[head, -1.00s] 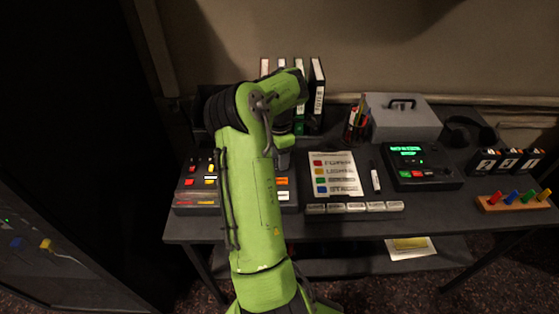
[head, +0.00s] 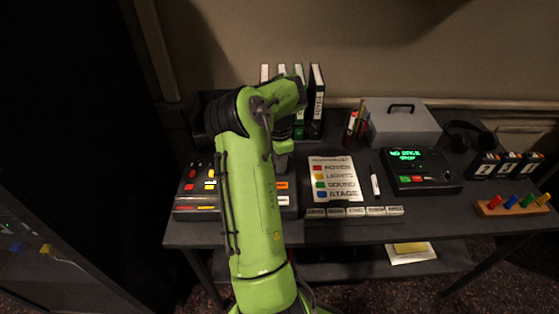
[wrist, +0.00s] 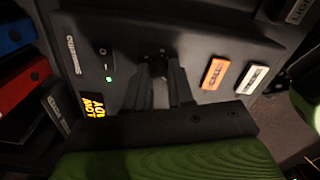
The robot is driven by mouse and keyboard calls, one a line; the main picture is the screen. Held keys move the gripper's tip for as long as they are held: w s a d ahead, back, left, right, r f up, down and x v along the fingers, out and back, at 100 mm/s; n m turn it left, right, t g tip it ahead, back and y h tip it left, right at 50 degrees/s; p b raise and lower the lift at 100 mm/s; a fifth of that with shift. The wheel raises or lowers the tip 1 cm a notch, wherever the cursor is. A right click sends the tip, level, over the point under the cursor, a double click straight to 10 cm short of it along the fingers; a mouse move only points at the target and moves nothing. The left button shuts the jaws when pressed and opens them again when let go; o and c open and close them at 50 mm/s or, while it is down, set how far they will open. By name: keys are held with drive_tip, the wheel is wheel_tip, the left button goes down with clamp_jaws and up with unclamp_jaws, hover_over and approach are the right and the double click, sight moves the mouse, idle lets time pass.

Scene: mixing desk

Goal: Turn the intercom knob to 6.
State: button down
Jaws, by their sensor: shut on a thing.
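The intercom panel (wrist: 205,48) is a dark box seen close in the wrist view. It bears an orange button (wrist: 214,73), a white button (wrist: 251,78), a small green light and a small display with yellow letters (wrist: 94,106). In the head view its orange button (head: 281,185) shows just right of my arm. My gripper (wrist: 160,70) reaches down to the middle of the panel. Its dark fingers are close together, shut on the intercom knob. The knob is mostly hidden between the fingers, and I cannot read its setting.
A box with red and yellow buttons (head: 186,200) stands left of my arm. To the right lie a colour-coded sheet (head: 345,165), a marker (head: 375,185) and a device with a green display (head: 405,155). Upright binders (head: 317,95) stand behind my arm.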

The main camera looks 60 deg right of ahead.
drive_tip(key=m+p, duration=0.2)
drive_tip(key=m, duration=0.2)
drive_tip(key=shift+r, duration=0.1)
drive_tip(key=m+p, duration=0.2)
drive_tip(key=m, duration=0.2)
drive_tip(key=shift+m, duration=0.3)
drive_tip(key=m+p, duration=0.1)
drive_tip(key=m, duration=0.3)
drive_tip(key=shift+m, duration=0.3)
drive_tip(key=m+p, duration=0.1)
drive_tip(key=m, duration=0.8)
drive_tip(key=shift+p, duration=0.4)
drive_tip(key=m, duration=0.4)
drive_tip(key=shift+m, duration=0.3)
drive_tip(key=m, duration=0.4)
drive_tip(key=shift+m, duration=2.1)
